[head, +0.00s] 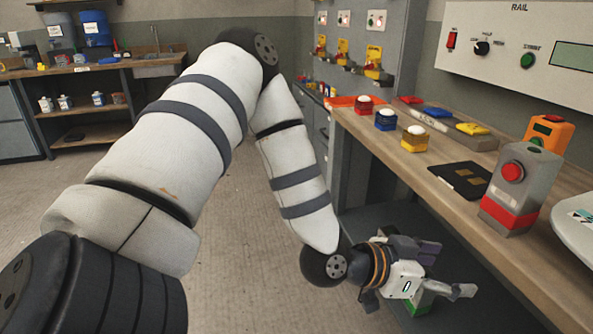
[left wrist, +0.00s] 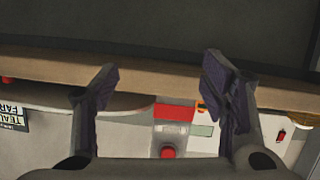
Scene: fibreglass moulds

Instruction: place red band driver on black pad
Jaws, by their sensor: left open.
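The red band driver (head: 520,190) is a grey box with a red band round its base and a red button. It stands upright on the wooden bench near the front edge. The black pad (head: 462,179) lies flat on the bench just left of it, with small tan patches. My left gripper (head: 448,271) is open and empty, below the bench top in front of its edge. In the left wrist view the driver (left wrist: 171,132) appears upside down, beyond and between the open fingers (left wrist: 160,88), apart from them. My right gripper is not in view.
An orange box with a green button (head: 550,132) stands behind the driver. A white item (head: 577,225) is at its right. Several coloured blocks and a grey tray (head: 440,125) lie farther left. The bench edge (head: 400,160) lies between gripper and driver. A dark lower shelf (head: 385,220) is beneath.

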